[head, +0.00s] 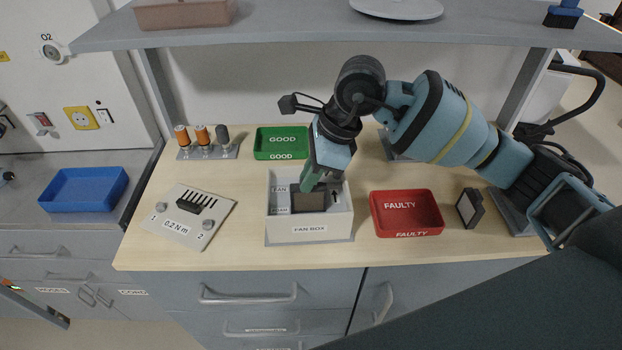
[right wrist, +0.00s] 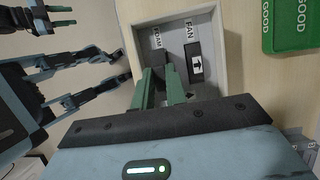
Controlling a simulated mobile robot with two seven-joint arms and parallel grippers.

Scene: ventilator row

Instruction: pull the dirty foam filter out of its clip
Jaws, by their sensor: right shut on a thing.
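The white fan box (head: 310,229) stands mid-bench, with FAN and FOAM labels inside. The dark grey-brown foam filter (head: 308,202) sits in its front part, beside the FOAM label. My right gripper (head: 308,187) reaches down into the box from above, shut on the filter's upper edge. In the right wrist view its green fingers (right wrist: 161,88) are close together at the FOAM side and largely hide the filter. The clip cannot be made out. My left gripper (right wrist: 62,15) shows small at the top left of the right wrist view, its fingers apart and empty, away from the box.
A green GOOD tray (head: 282,143) lies behind the box. A red FAULTY tray (head: 406,213) lies to its right, with a dark framed block (head: 469,208) beyond. A torque plate (head: 192,217) lies left of the box. A shelf (head: 300,30) runs above the bench.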

